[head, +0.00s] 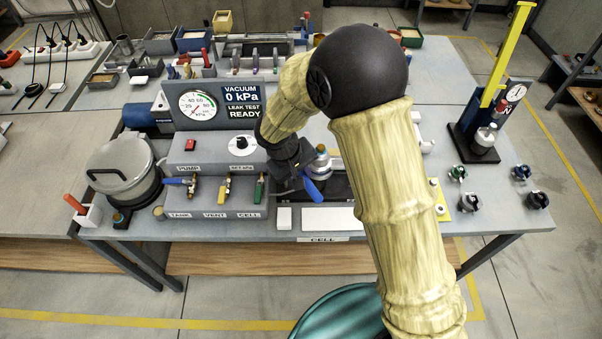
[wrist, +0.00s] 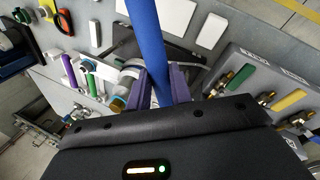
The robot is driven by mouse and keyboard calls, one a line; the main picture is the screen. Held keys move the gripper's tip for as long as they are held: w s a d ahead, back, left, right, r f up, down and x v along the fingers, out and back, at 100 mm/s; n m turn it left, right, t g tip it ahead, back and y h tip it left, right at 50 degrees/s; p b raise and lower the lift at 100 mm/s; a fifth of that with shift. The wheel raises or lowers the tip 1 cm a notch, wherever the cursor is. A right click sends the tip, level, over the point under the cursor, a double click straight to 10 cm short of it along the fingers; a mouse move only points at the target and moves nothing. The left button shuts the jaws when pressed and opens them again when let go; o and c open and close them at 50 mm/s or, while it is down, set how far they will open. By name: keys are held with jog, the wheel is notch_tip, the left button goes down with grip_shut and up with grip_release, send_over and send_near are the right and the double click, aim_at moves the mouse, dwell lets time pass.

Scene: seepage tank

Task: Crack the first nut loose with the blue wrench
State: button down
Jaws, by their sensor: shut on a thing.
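The blue wrench (head: 314,190) is held by my gripper (head: 304,175) over the middle of the bench. In the wrist view the long blue handle (wrist: 149,45) runs between the two purple fingers of my gripper (wrist: 158,86), which are shut on it. A metal cell fitting (head: 320,163) stands just right of the gripper, above the plate labelled CELL. In the wrist view a pale round part (wrist: 130,72) is beside the left finger. The first nut cannot be made out. I cannot tell whether the wrench touches a nut.
The vacuum panel (head: 211,148) with its gauge, reading 0 kPa and LEAK TEST READY, stands left of the gripper. Its TANK, VENT and CELL valves (head: 225,187) are in front. A lidded pot (head: 122,168) is at left. Several small knobs (head: 473,201) lie at right.

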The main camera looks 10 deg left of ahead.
jog(key=shift+f+b, duration=0.75)
jog(key=shift+f, duration=0.1)
jog(key=shift+w, duration=0.1)
jog(key=shift+w+d+r+n+t+y, duration=0.1)
jog(key=shift+w+d+n+t+y, duration=0.2)
jog(key=shift+w+d+n, duration=0.7)
jog(key=shift+s+a, duration=0.15)
jog(key=shift+s, duration=0.05)
jog(key=w+n, duration=0.1)
jog(key=w+d+n, duration=0.1)
jog(key=shift+n+y, duration=0.3)
jog(key=shift+n, duration=0.1)
jog(key=shift+w+d+n+t+y, duration=0.15)
jog(key=shift+w+d+n+y, duration=0.05)
jog(key=shift+w+n, duration=0.35)
jog(key=shift+w+d+n+t+y, duration=0.2)
jog(key=shift+w+n, duration=0.2)
jog(key=shift+n, duration=0.25)
